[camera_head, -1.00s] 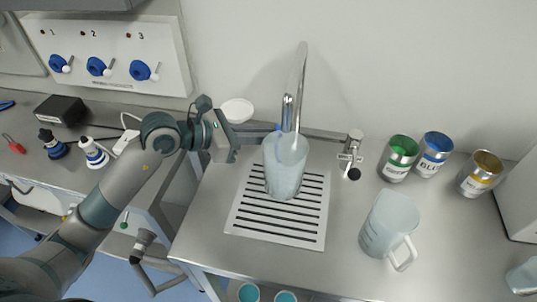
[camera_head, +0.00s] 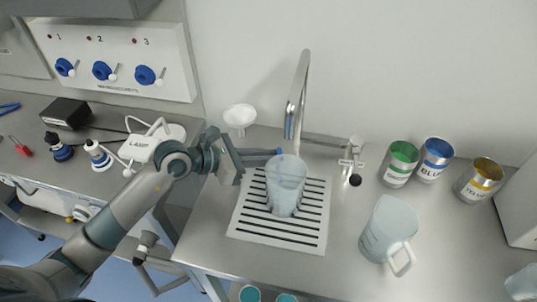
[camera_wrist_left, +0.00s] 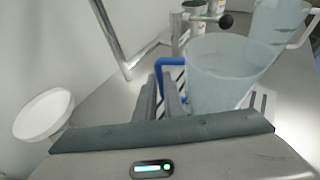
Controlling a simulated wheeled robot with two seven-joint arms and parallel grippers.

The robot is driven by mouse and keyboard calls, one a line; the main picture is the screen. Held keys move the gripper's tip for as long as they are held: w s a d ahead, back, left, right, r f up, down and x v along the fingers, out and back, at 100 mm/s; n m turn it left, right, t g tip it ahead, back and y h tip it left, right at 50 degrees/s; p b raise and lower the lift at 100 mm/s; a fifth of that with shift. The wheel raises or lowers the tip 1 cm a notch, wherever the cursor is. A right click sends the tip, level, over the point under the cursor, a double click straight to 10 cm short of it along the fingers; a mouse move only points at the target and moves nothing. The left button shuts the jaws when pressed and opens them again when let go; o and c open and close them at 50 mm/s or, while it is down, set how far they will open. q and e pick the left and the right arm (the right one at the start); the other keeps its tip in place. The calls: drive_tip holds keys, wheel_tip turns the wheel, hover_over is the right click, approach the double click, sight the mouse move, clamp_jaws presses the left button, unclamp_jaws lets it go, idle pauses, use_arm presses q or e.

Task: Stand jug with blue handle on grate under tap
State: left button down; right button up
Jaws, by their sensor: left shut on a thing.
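The clear jug (camera_head: 287,187) with the blue handle (camera_head: 274,152) is upright over the slotted grate (camera_head: 238,228). I cannot tell whether its base touches the slats. It also shows in the left wrist view (camera_wrist_left: 225,72), with its blue handle (camera_wrist_left: 158,68) at the fingers. My left gripper (camera_head: 262,158) reaches in from the left and is shut on the blue handle; its fingers show in the left wrist view (camera_wrist_left: 162,100). The tap (camera_head: 293,105) rises behind the jug, its spout end just above the rim in the head view. My right gripper is out of view.
A second jug (camera_head: 388,232) with a white handle stands right of the grate. A tap valve (camera_head: 352,158) stands behind. Green (camera_head: 400,163), blue (camera_head: 435,160) and yellow (camera_head: 478,178) tins stand at the right. A white funnel (camera_head: 240,116) is behind my gripper.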

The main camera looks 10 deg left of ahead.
use_arm(q)
drive_tip(key=shift+f, duration=0.2)
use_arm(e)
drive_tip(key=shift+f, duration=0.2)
use_arm(q)
drive_tip(key=c, duration=1.9)
unclamp_jaws()
drive_tip(key=shift+o, duration=0.2)
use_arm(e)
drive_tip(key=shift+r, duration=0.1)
use_arm(q)
drive_tip(key=shift+a+r, duration=0.1)
drive_tip(key=shift+r, duration=0.15)
